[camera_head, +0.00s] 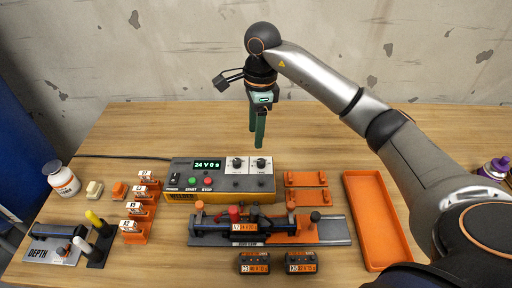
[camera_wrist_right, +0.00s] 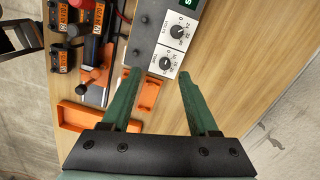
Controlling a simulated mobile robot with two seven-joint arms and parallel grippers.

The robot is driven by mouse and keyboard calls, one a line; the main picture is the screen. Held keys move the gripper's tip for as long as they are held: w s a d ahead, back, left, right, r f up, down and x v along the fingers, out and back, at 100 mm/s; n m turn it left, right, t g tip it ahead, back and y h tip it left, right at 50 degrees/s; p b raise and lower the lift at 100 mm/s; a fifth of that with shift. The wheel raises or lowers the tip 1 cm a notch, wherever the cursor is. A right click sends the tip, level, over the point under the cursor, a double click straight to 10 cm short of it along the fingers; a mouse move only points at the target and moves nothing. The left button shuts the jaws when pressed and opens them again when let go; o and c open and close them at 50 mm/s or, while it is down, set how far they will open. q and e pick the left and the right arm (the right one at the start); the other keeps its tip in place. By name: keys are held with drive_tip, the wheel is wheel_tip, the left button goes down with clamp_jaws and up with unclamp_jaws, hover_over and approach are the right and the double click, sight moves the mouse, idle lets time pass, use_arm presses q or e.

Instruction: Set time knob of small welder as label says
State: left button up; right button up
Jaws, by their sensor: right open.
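The welder (camera_head: 180,196) stands on the table with a lit display (camera_head: 208,164) that reads 24 V 0 s. Its right part carries two dials, a left knob (camera_head: 237,163) and a right knob (camera_head: 260,163); both also show in the right wrist view, as one knob (camera_wrist_right: 178,31) and the other (camera_wrist_right: 165,62). Their small markings are too fine to read surely. My right gripper (camera_head: 257,143) is open and empty, pointing down above and behind the right knob, apart from it. In the right wrist view its fingertips (camera_wrist_right: 159,74) frame the nearer dial. My left gripper is not in view.
A clamp rig with a labelled orange fitting (camera_head: 249,227) lies in front of the welder. Labelled blocks (camera_head: 254,263) sit nearer. Orange holders (camera_head: 306,179) and an empty orange tray (camera_head: 375,218) are right; a bottle (camera_head: 63,181) and depth tool (camera_head: 52,249) are left.

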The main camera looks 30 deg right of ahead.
sight(261, 161)
drive_tip(key=shift+h, duration=0.4)
drive_tip(key=f, duration=0.3)
drive_tip(key=d+f, duration=0.1)
drive_tip(key=f, duration=0.3)
drive_tip(key=d+f, duration=0.1)
drive_tip(key=f, duration=0.3)
drive_tip(key=shift+w+f, duration=0.15)
drive_tip(key=shift+f, duration=0.05)
clamp_jaws()
